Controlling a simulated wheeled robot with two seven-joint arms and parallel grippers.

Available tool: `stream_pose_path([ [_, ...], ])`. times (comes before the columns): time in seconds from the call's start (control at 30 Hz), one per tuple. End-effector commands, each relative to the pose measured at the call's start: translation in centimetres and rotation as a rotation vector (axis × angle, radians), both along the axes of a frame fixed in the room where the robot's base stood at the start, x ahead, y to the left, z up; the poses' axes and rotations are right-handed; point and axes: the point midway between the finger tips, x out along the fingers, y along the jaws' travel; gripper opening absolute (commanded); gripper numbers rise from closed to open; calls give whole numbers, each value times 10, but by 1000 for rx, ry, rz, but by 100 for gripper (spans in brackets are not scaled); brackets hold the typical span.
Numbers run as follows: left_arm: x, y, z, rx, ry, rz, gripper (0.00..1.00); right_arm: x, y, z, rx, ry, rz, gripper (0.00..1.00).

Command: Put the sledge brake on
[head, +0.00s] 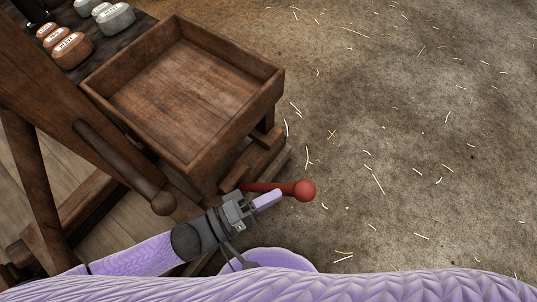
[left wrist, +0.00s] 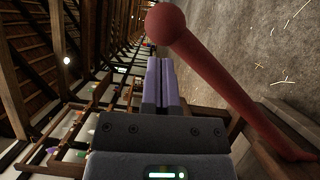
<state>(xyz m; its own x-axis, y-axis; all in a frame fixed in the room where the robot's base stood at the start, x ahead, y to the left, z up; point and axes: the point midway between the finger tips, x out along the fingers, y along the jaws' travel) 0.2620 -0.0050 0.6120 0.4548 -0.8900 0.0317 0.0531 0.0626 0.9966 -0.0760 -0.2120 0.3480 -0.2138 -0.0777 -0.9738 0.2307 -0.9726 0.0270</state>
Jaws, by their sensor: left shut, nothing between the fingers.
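The sledge brake is a red lever (head: 265,187) with a round red knob (head: 305,190), sticking out to the right from the low front of the wooden sledge (head: 222,152). My left gripper (head: 280,194) is shut and empty, its lilac fingers close beside the lever just short of the knob. In the left wrist view the closed fingers (left wrist: 161,62) point past the knob (left wrist: 166,24), and the red lever (left wrist: 225,85) runs down to the right. I cannot tell whether the fingers touch it. My right gripper is not in view.
An open, empty wooden tray (head: 240,115) tops the sledge. A wooden post with a rounded handle (head: 150,195) stands left of my left gripper. Labelled copper and grey weights (head: 72,49) sit on a shelf at upper left. The straw-strewn floor (head: 420,130) at right is clear.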

Motion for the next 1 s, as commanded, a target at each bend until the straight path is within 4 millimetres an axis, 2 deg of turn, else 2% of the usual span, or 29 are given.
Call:
stream_pose_path([
  [0.13, -10, 30, 3, -1, -6, 7, 0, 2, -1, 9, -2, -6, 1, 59],
  [0.33, -18, 52, 2, -8, -11, 12, 0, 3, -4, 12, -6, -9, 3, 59],
  [1.0, -19, 55, 3, -11, -12, 14, 0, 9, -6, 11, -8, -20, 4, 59],
])
